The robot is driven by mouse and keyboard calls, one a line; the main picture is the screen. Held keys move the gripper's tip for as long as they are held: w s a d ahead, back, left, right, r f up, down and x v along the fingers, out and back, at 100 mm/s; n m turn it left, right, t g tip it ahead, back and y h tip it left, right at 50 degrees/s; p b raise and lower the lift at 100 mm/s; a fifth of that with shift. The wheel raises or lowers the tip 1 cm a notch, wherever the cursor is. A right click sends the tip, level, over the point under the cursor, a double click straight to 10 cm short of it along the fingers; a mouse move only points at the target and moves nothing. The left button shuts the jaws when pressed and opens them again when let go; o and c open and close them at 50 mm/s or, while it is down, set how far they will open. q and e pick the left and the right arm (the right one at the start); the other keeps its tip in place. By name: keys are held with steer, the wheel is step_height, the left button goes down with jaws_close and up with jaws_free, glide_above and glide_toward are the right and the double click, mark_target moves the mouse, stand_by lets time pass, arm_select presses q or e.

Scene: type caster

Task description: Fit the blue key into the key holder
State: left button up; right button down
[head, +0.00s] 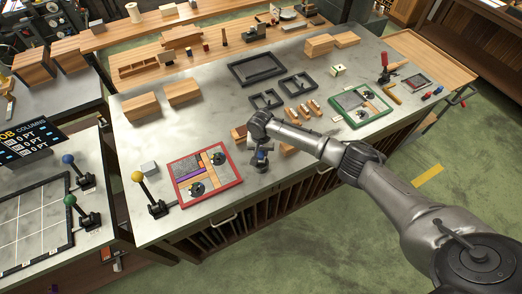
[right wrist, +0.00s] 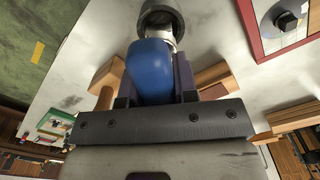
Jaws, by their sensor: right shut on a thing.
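The blue key shows as a rounded blue handle (right wrist: 150,68) in the right wrist view. My right gripper (head: 262,150) is shut on it, with one dark finger on each side. In the head view only a bit of blue shows at the fingertips. A grey metal round part (right wrist: 160,18) is at the far end of the handle. A dark stand (head: 260,167) is directly below the gripper, near the front edge of the grey table. It may be the key holder. I cannot tell whether the key is inside it. My left gripper is not in view.
A red-framed tray (head: 237,165) lies left of the gripper, with a yellow-knobbed lever (head: 138,178) beyond it. A green-framed tray (head: 385,116) lies to the right. Wooden blocks (head: 240,133) stand close behind the gripper. The grey table (head: 205,128) is clear behind the red tray.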

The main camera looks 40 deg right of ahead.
steer(key=shift+p, duration=0.3)
stand_by(0.8)
steer(key=shift+p, duration=0.6)
steer(key=shift+f+b, duration=0.35)
steer(key=shift+f, duration=0.3)
steer(key=shift+f+b, duration=0.5)
steer(key=shift+f, duration=0.4)
steer(key=shift+f+b, duration=0.4)
steer(key=shift+f, duration=0.4)
steer(key=c, duration=1)
jaws_free()
steer(key=shift+o, duration=1)
